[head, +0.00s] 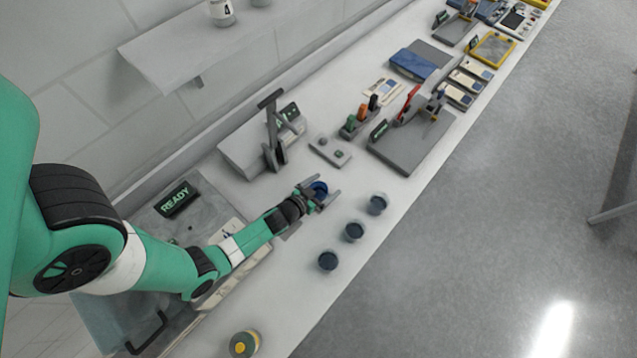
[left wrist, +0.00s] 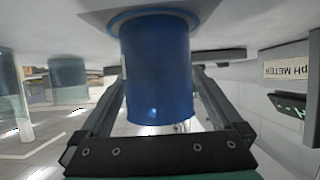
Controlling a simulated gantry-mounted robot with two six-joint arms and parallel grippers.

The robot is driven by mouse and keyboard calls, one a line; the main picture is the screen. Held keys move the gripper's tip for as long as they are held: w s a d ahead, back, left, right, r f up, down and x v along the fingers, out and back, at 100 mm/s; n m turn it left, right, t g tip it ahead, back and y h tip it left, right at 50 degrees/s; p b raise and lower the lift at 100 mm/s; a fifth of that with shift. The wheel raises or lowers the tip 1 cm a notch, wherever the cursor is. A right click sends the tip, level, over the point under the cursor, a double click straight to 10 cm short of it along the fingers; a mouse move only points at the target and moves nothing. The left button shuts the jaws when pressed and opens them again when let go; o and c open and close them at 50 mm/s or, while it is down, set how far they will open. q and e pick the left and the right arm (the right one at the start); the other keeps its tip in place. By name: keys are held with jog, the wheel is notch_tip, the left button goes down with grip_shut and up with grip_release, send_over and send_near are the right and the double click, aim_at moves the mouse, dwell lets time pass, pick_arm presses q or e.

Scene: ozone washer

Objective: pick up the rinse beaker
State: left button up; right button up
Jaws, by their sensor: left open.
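A blue beaker (head: 320,188), which I take to be the rinse beaker, stands on the white bench. My left gripper (head: 322,196) is around it, with one finger on each side. In the left wrist view, the blue beaker (left wrist: 160,72) fills the space between the open fingers, and the picture is upside down. I cannot tell whether a finger touches its wall. My right gripper is not in view.
A grey stand (head: 273,140) and a small two-knob plate (head: 331,151) stand behind. A yellow-topped jar (head: 244,344) is lower left.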

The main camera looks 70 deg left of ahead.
pick_arm(q)
jog(key=shift+c, duration=0.2)
grip_shut()
jog(key=shift+r, duration=0.1)
